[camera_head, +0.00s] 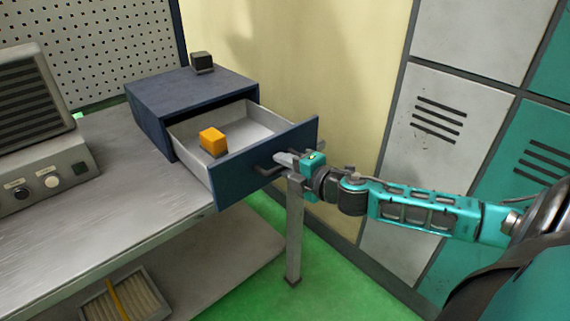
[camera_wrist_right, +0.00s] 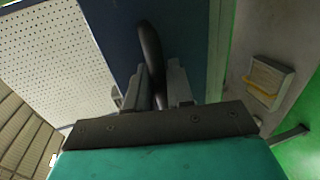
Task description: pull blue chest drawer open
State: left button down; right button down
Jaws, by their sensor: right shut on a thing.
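The blue chest (camera_head: 190,92) stands on the grey workbench. Its drawer (camera_head: 262,160) is pulled well out, showing a pale interior with an orange cube (camera_head: 213,141) inside. My right gripper (camera_head: 287,160) is at the drawer front, shut on the dark bar handle (camera_head: 265,169). In the right wrist view the handle (camera_wrist_right: 150,55) runs between the two fingers (camera_wrist_right: 158,88), against the blue drawer front (camera_wrist_right: 190,40). My left gripper is in neither view.
A small dark cube (camera_head: 202,61) sits on top of the chest. A grey device (camera_head: 45,165) with knobs stands at the left of the workbench (camera_head: 110,225). A tray (camera_head: 125,297) lies on the lower shelf. Grey and teal lockers (camera_head: 430,120) stand behind my right arm.

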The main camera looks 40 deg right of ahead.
jog(key=c, duration=1.2)
grip_release()
jog(key=shift+o, duration=0.2)
jog(key=shift+s, duration=0.1)
jog(key=v, duration=1.2)
jog(key=shift+s+p, duration=0.35)
jog(key=shift+p, duration=0.1)
jog(key=shift+d, duration=0.1)
notch_tip(320, 180, down, 7)
jog(key=s+m+g+h, duration=0.1)
jog(key=s+m, duration=0.1)
jog(key=m, duration=0.4)
jog(key=s+a+f+m+g+y, duration=0.1)
jog(key=s+a+f+m+g, duration=0.1)
jog(key=a+f+m, duration=0.3)
jog(key=s+a+f+m+g+y, duration=0.1)
jog(key=a+f+m, duration=0.4)
jog(key=a, duration=0.9)
notch_tip(320, 180, down, 3)
jog(key=shift+s+f+g, duration=0.1)
jog(key=shift+s+g, duration=0.3)
jog(key=shift+s, duration=0.2)
